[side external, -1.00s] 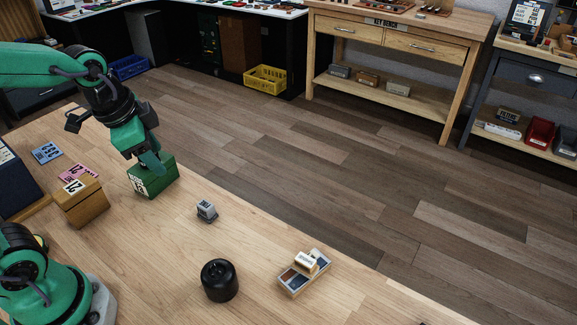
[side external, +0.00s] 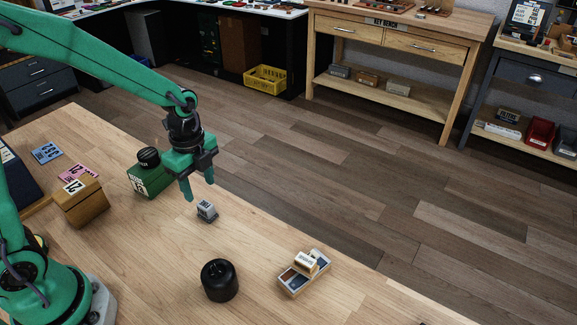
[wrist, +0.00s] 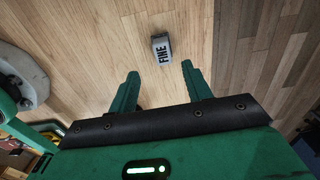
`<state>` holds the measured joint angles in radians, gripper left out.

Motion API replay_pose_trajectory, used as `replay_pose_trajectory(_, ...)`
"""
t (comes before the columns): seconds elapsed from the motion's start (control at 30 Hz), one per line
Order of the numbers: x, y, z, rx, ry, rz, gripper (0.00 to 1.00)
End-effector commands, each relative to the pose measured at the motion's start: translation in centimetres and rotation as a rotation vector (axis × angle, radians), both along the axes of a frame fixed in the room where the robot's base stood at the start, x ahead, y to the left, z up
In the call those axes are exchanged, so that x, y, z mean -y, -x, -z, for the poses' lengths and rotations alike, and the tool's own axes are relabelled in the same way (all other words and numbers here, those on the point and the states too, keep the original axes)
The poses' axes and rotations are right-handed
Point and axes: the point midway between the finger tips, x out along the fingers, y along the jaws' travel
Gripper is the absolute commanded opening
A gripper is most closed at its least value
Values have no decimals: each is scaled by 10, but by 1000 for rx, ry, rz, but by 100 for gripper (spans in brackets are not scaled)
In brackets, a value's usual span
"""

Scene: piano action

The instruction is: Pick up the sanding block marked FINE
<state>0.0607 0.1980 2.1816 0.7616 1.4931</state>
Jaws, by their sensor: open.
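The sanding block marked FINE (side external: 206,210) is a small grey block standing on the wooden table near its far edge. It also shows in the wrist view (wrist: 162,48), where the black letters FINE are readable. My gripper (side external: 200,192) is open and empty, with its green fingers pointing down, above and a little to the left of the block. In the wrist view the block lies beyond the fingertips (wrist: 160,70), roughly in line with the gap between them. Nothing is between the fingers.
A green box (side external: 150,181) with a black knob stands left of my gripper, beside a tan labelled box (side external: 82,203). A black round object (side external: 219,281) and a tray with a block marked with small text (side external: 303,273) are nearer the front. Table around the FINE block is clear.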

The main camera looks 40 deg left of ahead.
Motion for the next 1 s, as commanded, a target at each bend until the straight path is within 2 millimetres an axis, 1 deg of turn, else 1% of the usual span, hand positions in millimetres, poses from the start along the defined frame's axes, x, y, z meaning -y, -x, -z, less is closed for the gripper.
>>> replay_pose_trajectory(0.2, 0, 0, 3, -1, 0, 6, 49)
replay_pose_trajectory(0.5, 0, 0, 24, -3, 0, 4, 49)
replay_pose_trajectory(0.83, 0, -1, 29, -1, 0, 3, 49)
replay_pose_trajectory(1.0, -1, -2, 40, -3, 0, 3, 49)
